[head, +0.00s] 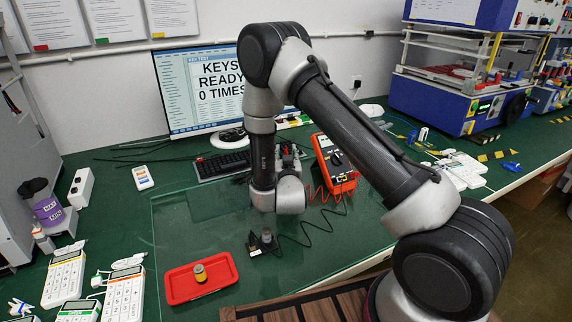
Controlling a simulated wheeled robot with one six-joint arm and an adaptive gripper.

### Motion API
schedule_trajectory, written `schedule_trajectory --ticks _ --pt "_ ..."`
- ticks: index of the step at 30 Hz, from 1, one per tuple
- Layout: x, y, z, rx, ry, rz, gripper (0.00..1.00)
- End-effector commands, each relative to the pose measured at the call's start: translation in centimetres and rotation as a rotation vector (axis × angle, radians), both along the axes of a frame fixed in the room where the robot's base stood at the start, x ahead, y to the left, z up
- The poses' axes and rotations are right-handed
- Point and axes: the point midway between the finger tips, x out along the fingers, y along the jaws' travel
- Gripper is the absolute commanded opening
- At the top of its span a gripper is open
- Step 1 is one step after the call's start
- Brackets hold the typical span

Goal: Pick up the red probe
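I cannot pick out the red probe for certain. Red leads curl on the green mat beside the orange-red multimeter (335,165), right of my wrist. My arm reaches over the table, with its wrist low in front of the keyboard. My gripper (288,152) seems to be the dark, small shape just behind the wrist; the wrist partly hides it. Its fingers are too small to tell open from shut, and I cannot tell whether it touches anything.
A red tray (182,291) holding a small yellowish cylinder (200,273) lies at the front. A small dark device (263,242) with a black cable sits right of it. The keyboard (222,166) and monitor (190,95) stand behind. Keypads (65,279) lie at left.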

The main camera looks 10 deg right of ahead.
Motion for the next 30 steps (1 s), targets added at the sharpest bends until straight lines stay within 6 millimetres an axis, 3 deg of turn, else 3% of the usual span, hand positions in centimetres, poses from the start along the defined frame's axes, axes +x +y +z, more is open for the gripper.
schedule_trajectory --ticks 4,9,10,23,30 --pt "0.0 0.0 0.0 0.0 0.0 0.0 0.33" --pt "-0.1 0.0 0.0 0.0 0.0 0.0 0.02" --pt "-0.1 0.0 0.0 0.0 0.0 0.0 0.0" --pt "0.0 0.1 0.5 0.001 0.0 0.0 0.0" --pt "0.0 0.1 3.9 0.002 -0.004 0.0 0.0"
